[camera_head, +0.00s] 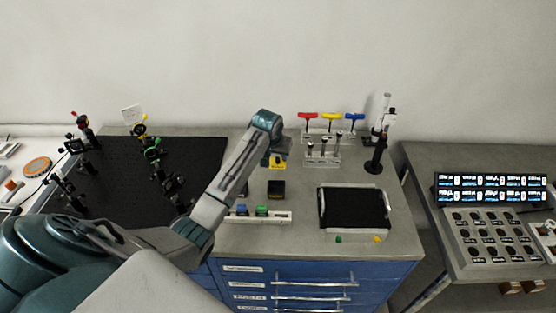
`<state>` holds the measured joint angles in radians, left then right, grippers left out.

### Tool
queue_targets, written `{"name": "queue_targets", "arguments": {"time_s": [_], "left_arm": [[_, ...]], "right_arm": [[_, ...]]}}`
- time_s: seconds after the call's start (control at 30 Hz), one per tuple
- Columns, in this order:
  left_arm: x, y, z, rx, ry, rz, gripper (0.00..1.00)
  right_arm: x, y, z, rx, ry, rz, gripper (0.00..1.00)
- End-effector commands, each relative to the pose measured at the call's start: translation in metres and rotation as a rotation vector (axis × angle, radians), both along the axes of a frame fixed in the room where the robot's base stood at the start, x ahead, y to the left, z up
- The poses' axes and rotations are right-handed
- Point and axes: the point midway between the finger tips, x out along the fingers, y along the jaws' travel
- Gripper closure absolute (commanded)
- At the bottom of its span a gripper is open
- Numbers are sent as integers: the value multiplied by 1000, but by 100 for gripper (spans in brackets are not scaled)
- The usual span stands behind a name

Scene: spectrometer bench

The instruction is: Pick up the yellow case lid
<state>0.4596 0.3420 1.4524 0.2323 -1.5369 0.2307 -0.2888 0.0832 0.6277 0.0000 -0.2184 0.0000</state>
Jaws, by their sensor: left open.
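The yellow case lid (278,165) looks like the small yellow piece on the grey bench top, just left of the bench's middle. My left gripper (277,152) is open and points down right over it, hiding its far part. I cannot tell whether the fingers touch it. A small black case (276,190) sits just in front of the yellow piece, apart from it. My right gripper is not in view.
A white holder (270,217) with green and blue pieces lies in front. A black tray with handles (354,208) is to the right. Behind stand hex keys with red, yellow and blue handles (331,116). A dark optics board (110,165) with posts is left.

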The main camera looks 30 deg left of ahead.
Motion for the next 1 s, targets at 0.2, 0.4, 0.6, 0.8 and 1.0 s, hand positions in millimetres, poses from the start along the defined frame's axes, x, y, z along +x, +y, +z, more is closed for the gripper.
{"name": "queue_targets", "arguments": {"time_s": [0.2, 0.4, 0.6, 0.8, 1.0], "left_arm": [[12, 4, -21, -1, 2, 0, 59], [15, 5, -30, 0, -1, 0, 59], [14, 5, -30, 0, -1, 0, 69], [14, 5, -29, 0, -1, 0, 100], [14, 5, -29, 0, 0, 0, 100]], "right_arm": [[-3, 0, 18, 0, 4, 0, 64], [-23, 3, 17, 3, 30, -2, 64], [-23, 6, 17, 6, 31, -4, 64], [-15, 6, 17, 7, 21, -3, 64], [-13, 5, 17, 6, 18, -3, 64]]}}
